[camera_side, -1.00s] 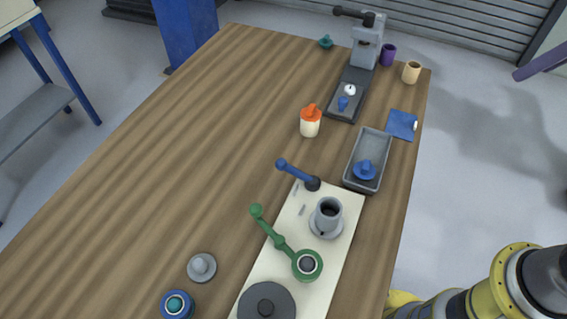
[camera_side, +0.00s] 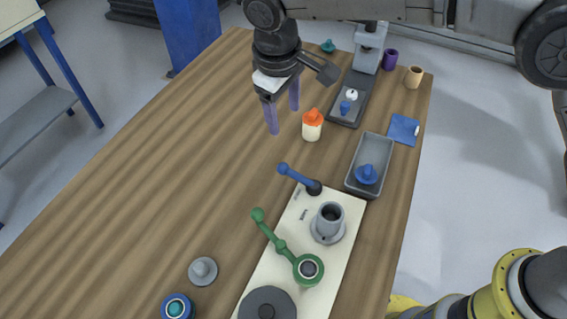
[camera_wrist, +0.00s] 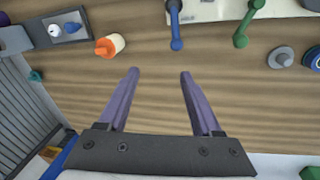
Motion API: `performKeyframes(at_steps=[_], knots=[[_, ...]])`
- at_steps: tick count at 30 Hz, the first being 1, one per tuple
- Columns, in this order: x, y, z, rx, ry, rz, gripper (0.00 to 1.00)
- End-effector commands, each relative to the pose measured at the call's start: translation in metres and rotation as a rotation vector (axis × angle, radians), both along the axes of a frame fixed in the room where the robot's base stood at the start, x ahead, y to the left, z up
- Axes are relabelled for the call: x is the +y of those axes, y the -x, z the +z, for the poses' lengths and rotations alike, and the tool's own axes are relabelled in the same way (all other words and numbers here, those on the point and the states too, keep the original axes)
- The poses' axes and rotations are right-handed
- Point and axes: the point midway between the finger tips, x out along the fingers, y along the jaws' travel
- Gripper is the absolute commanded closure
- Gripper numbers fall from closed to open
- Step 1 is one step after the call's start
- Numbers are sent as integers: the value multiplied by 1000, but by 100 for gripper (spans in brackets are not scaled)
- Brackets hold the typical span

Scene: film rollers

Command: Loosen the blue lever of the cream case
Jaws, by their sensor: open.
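The cream case (camera_side: 338,258) lies flat at the near right of the table. Its blue lever (camera_side: 297,176) is at the far left corner, on a dark pivot, with its knob sticking out past the case's left edge. The lever also shows at the top of the wrist view (camera_wrist: 175,24). A green lever (camera_side: 276,238) sits further down the case. My gripper (camera_side: 283,118) is open and empty, fingers pointing down above the bare table, beyond the blue lever and apart from it. Its two purple fingers also show in the wrist view (camera_wrist: 159,72).
An orange-topped cream bottle (camera_side: 312,126) stands close to the right of my gripper. A grey tray (camera_side: 382,150) holding a blue knobbed part lies beyond the case.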

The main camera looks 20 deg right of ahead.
Motion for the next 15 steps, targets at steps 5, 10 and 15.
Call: performKeyframes(at_steps=[5, 10, 15], knots=[[23, 18, -34, 44, 41, 55, 34], [22, 19, -45, 44, 41, 58, 34], [16, 15, -75, 44, 41, 57, 34]])
